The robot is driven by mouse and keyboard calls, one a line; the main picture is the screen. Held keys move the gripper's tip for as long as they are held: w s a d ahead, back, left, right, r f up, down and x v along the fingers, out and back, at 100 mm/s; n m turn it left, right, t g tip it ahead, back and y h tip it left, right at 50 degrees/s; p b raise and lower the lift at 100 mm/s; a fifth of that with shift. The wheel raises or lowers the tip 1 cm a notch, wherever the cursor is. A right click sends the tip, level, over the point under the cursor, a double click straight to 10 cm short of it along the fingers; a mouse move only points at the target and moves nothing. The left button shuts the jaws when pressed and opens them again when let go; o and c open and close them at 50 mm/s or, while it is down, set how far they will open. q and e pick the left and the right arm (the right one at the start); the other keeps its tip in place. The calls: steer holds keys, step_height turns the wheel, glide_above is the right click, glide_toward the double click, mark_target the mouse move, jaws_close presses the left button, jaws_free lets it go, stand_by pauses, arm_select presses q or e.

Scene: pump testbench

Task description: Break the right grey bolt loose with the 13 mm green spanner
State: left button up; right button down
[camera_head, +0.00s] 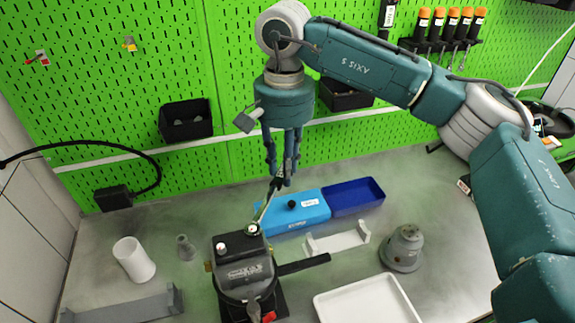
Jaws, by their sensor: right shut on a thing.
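My right gripper (281,178) comes down from above, in front of the green wall, and is shut on the upper end of the spanner (265,207). The spanner slants down and to the left from the fingers. Its lower end is at the right bolt (252,229) on top of the dark grey pump (243,268). I cannot tell whether the spanner is fully seated on the bolt. Another light-topped fitting (222,248) sits to the left on the pump. My left gripper is not in view.
Behind the pump are a light blue box (292,214) and a dark blue tray (356,196). A white bracket (337,239), a grey round part (403,248) and a white tray (368,303) lie to the right.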

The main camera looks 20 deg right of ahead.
steer(key=shift+a+r, duration=0.1)
steer(key=shift+a, duration=0.1)
steer(key=shift+w+a+n+p, duration=0.3)
steer(key=shift+w+a+n, duration=0.45)
steer(key=shift+a+n, duration=0.3)
steer(key=shift+a, duration=0.15)
steer(key=shift+w+a+n+p, duration=0.2)
steer(key=shift+w+a+n, duration=0.05)
steer(key=shift+a+n, duration=0.3)
steer(key=shift+w+a+n+p, duration=0.2)
steer(key=shift+a+n, duration=0.2)
steer(key=shift+a, duration=0.15)
